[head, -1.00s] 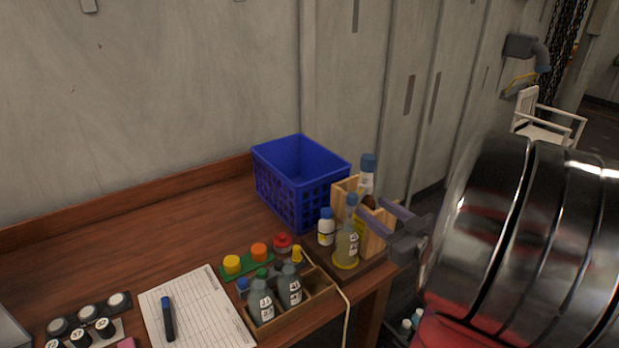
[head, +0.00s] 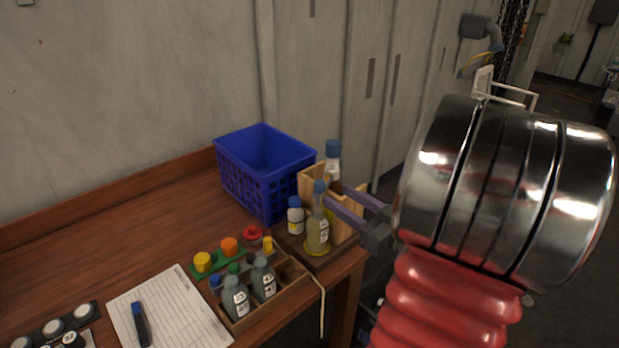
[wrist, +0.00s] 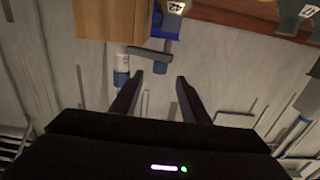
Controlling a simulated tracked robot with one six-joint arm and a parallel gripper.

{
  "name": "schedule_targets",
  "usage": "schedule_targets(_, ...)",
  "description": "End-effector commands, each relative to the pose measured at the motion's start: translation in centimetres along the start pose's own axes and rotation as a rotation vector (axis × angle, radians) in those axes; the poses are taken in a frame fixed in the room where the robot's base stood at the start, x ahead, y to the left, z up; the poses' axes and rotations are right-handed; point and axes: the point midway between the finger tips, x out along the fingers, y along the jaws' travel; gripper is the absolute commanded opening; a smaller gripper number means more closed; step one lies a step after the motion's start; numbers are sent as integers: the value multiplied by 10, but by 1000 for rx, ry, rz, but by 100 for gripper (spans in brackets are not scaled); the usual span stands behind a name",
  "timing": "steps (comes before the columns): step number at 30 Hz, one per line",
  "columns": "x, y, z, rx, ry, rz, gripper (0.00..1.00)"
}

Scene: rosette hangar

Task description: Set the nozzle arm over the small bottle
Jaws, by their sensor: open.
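A bottle of yellowish liquid (head: 318,232) with a blue top stands upright on a yellow disc (head: 317,250) at the table's right corner. A smaller white bottle (head: 295,217) with a blue cap stands just left of it. My gripper (head: 331,195) is open and empty, its fingers reaching from the right beside the yellowish bottle's top. In the wrist view, a dark grey bar (wrist: 152,56) lies just beyond the fingertips, near a blue-grey top (wrist: 160,66). It may be the nozzle arm; I cannot tell whether it sits over a bottle.
A wooden box (head: 310,184) with a tall blue-capped bottle (head: 333,163) stands close behind. A blue crate (head: 262,180) is farther back. A wooden tray (head: 292,278) of grey bottles lies in front. A cable (head: 322,300) hangs over the table edge.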

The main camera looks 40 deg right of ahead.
Motion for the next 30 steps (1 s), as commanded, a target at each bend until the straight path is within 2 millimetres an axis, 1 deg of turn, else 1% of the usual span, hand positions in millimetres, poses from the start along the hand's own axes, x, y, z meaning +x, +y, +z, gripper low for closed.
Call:
schedule_targets(25,99,0,0,0,0,-1,42)
schedule_targets(30,115,1,0,0,-1,1,42)
